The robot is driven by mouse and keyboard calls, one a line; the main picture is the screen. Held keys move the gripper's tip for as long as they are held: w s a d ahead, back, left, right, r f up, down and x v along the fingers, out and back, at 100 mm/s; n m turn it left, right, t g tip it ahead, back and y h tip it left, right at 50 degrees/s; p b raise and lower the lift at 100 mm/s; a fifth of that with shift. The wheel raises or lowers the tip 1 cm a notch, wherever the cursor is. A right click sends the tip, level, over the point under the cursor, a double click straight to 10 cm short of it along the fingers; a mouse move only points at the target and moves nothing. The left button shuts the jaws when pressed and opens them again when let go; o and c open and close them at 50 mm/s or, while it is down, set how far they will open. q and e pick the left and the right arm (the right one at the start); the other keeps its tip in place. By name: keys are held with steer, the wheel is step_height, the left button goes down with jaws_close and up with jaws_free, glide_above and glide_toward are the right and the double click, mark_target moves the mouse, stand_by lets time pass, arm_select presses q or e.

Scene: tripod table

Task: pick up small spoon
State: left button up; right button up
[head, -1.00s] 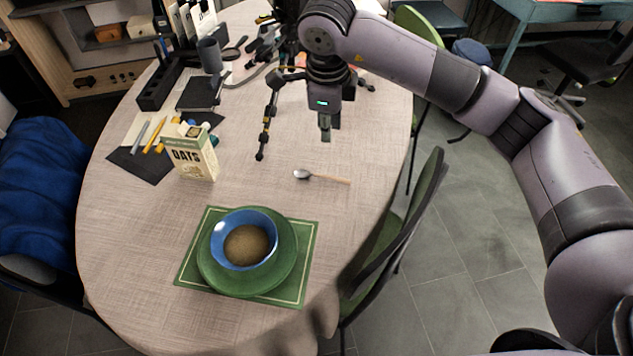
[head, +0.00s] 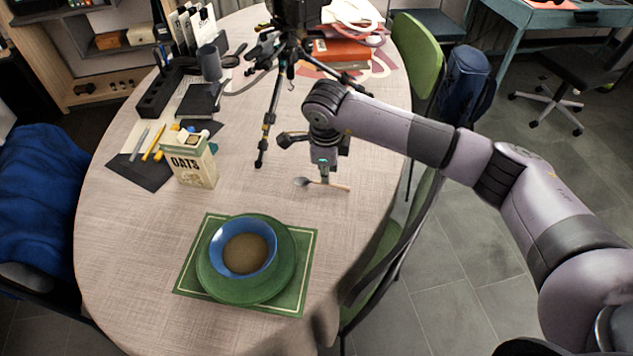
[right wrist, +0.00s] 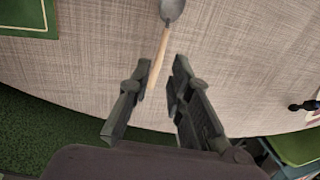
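The small spoon lies flat on the table, with its grey bowl (head: 301,182) to the left and its wooden handle (head: 336,186) to the right. My right gripper (head: 325,178) is just above the spoon, over the handle. In the right wrist view the gripper (right wrist: 161,82) is open, with the wooden handle (right wrist: 155,68) running into the gap between its two fingers. The spoon's bowl (right wrist: 172,9) is beyond the fingertips. I cannot tell whether the fingertips touch the table. My left gripper is not in view.
A black tripod (head: 270,115) stands on the table just left of my right arm. A blue bowl (head: 216,245) sits on a green plate (head: 285,265) and placemat in front. An oats carton (head: 194,165) stands to the left. Table between carton and spoon is clear.

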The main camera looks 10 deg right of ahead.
steer(key=f, duration=0.2)
steer(key=w+f, duration=0.1)
steer(key=f, duration=0.2)
steer(key=shift+p, duration=0.4)
steer(key=shift+c, duration=0.4)
jaws_close()
steer(key=shift+r, duration=0.1)
